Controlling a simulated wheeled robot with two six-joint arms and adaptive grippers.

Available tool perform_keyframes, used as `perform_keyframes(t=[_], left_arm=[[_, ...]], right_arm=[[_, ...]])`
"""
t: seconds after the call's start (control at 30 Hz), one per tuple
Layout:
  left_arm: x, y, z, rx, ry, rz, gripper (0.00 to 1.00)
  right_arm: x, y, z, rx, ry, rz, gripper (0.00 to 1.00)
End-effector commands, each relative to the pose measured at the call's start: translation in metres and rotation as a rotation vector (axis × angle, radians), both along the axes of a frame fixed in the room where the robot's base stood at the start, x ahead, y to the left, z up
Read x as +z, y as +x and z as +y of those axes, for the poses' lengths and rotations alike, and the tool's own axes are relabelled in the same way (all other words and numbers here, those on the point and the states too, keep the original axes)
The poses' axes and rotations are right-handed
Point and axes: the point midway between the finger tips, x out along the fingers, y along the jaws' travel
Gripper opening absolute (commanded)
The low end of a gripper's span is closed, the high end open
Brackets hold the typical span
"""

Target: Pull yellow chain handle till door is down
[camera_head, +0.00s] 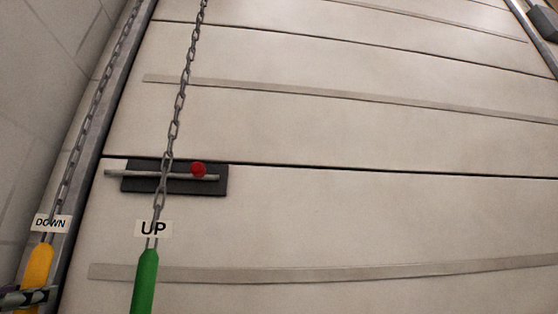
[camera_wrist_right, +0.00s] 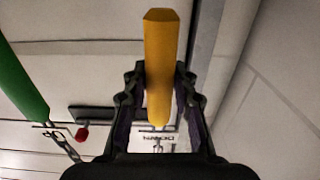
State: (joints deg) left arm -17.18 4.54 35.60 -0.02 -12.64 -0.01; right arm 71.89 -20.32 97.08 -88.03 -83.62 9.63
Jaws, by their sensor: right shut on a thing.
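The yellow chain handle (camera_head: 40,265) hangs at the lower left of the head view, under a chain with a white DOWN tag (camera_head: 51,223). My right gripper (camera_head: 22,297) shows at the bottom left corner, across the handle. In the right wrist view the yellow handle (camera_wrist_right: 160,70) stands between the two fingers of my right gripper (camera_wrist_right: 160,85), which is shut on it. The door (camera_head: 350,220) is a pale panelled surface that fills most of the head view. Its lower edge is not in view. My left gripper is not in view.
A green handle (camera_head: 145,280) with an UP tag (camera_head: 153,229) hangs on a second chain, right of the yellow one. A dark latch plate (camera_head: 213,187) with a red knob (camera_head: 198,170) is on the door behind that chain. A wall (camera_head: 40,100) stands at the left.

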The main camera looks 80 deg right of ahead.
Motion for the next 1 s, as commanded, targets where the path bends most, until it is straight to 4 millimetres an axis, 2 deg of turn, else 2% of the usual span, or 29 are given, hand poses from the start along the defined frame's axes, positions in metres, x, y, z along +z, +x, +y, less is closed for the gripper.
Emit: perform_keyframes(t=[0.17, 0.27, 0.4, 1.0], left_arm=[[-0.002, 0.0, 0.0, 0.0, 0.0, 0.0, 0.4], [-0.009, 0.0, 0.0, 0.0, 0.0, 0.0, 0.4], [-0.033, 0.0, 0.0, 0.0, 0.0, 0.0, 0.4], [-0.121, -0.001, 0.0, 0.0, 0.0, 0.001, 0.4]], right_arm=[[0.001, 0.0, 0.0, 0.0, -0.006, -0.002, 0.0], [-0.008, 0.0, 0.0, 0.0, -0.006, -0.002, 0.0], [-0.037, 0.0, 0.0, 0.0, -0.004, -0.001, 0.0], [-0.143, 0.0, 0.0, 0.001, -0.002, 0.0, 0.0]])
